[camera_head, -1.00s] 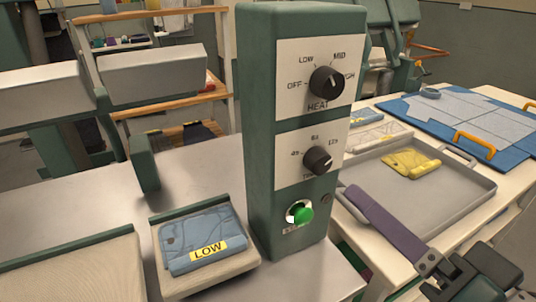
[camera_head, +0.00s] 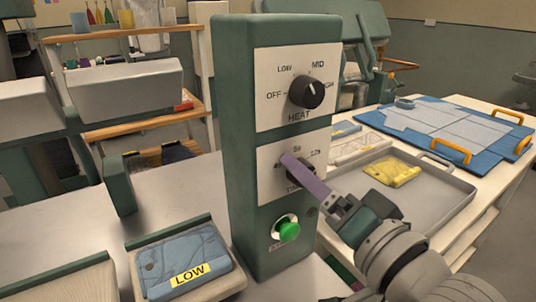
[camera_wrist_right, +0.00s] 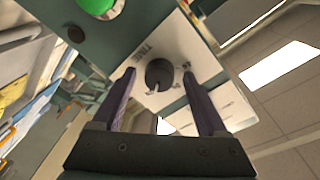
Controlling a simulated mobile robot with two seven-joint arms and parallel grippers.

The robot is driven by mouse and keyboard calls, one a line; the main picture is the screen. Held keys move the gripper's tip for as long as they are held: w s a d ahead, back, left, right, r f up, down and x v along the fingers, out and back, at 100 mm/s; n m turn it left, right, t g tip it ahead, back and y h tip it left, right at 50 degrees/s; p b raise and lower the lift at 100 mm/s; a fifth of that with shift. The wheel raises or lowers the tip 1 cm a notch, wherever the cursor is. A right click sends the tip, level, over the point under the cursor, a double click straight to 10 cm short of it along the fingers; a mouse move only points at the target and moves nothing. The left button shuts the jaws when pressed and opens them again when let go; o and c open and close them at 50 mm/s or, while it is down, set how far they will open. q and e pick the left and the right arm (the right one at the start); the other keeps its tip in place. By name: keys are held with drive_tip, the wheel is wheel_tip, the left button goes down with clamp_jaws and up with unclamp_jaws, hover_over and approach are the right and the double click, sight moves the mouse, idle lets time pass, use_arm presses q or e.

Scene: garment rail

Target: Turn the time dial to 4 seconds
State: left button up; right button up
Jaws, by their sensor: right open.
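The control box (camera_head: 235,150) stands upright in the head view, with a heat dial (camera_head: 306,92) above and a time panel (camera_head: 266,180) below it. In the head view the time dial is mostly hidden behind my right gripper (camera_head: 289,166). In the right wrist view the dark round time dial (camera_wrist_right: 160,74) shows between the two purple fingers, which are spread apart on either side of it. Contact cannot be made out. The dial's setting is too small to read surely. My left gripper is not in view.
A green button (camera_head: 287,230) sits below the time panel. A press pad with a blue cloth labelled LOW (camera_head: 185,262) lies at the front left. A grey tray (camera_head: 455,190) with a yellow cloth (camera_head: 393,169) and a blue board (camera_head: 480,153) lie on the right.

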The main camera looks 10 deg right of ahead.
clamp_jaws()
idle(0.6)
